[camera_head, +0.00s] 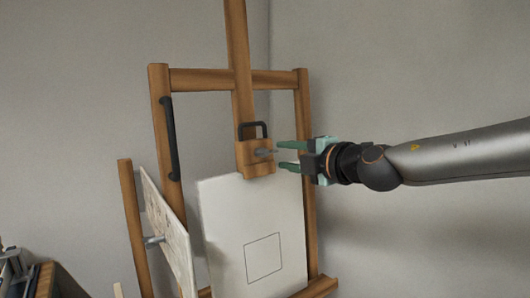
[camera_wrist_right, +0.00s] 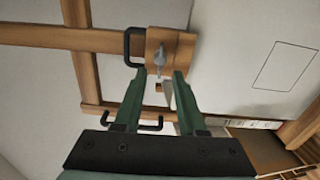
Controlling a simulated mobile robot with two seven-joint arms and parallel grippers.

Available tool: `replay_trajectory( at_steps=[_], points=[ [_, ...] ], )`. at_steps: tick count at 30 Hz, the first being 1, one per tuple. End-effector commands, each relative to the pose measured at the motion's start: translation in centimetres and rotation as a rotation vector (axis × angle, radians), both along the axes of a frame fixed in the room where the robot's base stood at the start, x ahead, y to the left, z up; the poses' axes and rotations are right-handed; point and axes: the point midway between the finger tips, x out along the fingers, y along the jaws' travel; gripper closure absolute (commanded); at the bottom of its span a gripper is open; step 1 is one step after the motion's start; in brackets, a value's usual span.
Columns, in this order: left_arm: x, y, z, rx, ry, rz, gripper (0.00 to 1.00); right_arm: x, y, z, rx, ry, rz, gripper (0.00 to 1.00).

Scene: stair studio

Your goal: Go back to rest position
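My right gripper (camera_head: 289,156) reaches in from the right in the head view, level with the top clamp block of the easel. Its two green fingers are apart with nothing between them. In the right wrist view my right gripper (camera_wrist_right: 157,84) shows its fingers spread, pointing toward the wooden clamp block (camera_wrist_right: 174,45) and its small metal knob (camera_wrist_right: 159,57). In the head view the clamp block (camera_head: 257,169) sits on the easel's mast, just left of the fingertips; I cannot tell whether they touch. My left gripper is not in view.
The wooden easel (camera_head: 195,78) holds a white canvas (camera_head: 225,215) with a drawn square. A black handle (camera_head: 169,138) is on its left post. A second panel (camera_head: 168,225) leans at left. A cluttered cabinet (camera_head: 44,281) stands bottom left. Bare wall lies behind.

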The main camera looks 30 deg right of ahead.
Motion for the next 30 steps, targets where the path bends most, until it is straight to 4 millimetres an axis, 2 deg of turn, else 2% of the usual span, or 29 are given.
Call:
replay_trajectory(
  at_steps=[4, 20, 23, 25, 30],
  points=[
    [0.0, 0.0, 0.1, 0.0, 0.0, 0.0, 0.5, -0.6, 0.0, 0.1, 0.001, -0.001, 0.0, 0.6],
    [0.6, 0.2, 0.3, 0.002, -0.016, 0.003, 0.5, -0.6, 0.0, 0.0, 0.001, 0.001, 0.001, 0.6],
    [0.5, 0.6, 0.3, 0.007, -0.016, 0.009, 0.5, -0.3, -1.0, -1.6, 0.051, 0.021, -0.005, 0.6],
    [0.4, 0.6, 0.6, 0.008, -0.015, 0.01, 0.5, -0.1, -2.1, -3.6, 0.107, 0.043, -0.012, 0.6],
    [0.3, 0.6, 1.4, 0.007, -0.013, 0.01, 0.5, -0.1, -4.8, -10.6, 0.277, 0.115, -0.045, 0.6]
  ],
)
